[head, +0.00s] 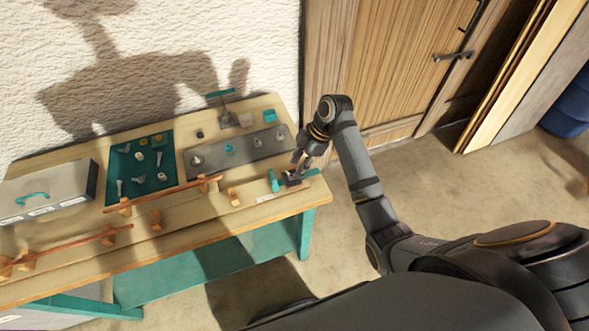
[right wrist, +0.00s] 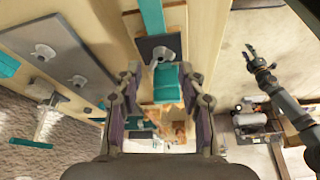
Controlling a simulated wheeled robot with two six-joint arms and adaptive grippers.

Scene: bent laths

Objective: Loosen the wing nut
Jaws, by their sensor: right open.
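The silver wing nut (right wrist: 161,56) sits on a dark plate (right wrist: 147,46) near the bench's right end, with teal parts on both sides. In the head view my right gripper covers that spot. My right gripper (head: 293,177) is low over the plate. In the right wrist view its fingers (right wrist: 160,72) are spread and empty, with the wing nut just beyond the tips and a teal block (right wrist: 167,84) showing between them. I cannot tell the height of the tips over the nut. My left gripper (right wrist: 256,63) appears small at the right of the wrist view; its jaws are unclear.
A grey plate (head: 240,148) with several knobs lies behind my right gripper. A teal tray (head: 141,187) of small parts, a grey case (head: 60,188) and orange-brown laths (head: 165,194) on wooden blocks fill the bench's left and middle. A teal-handled stand (head: 226,115) is at the back.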

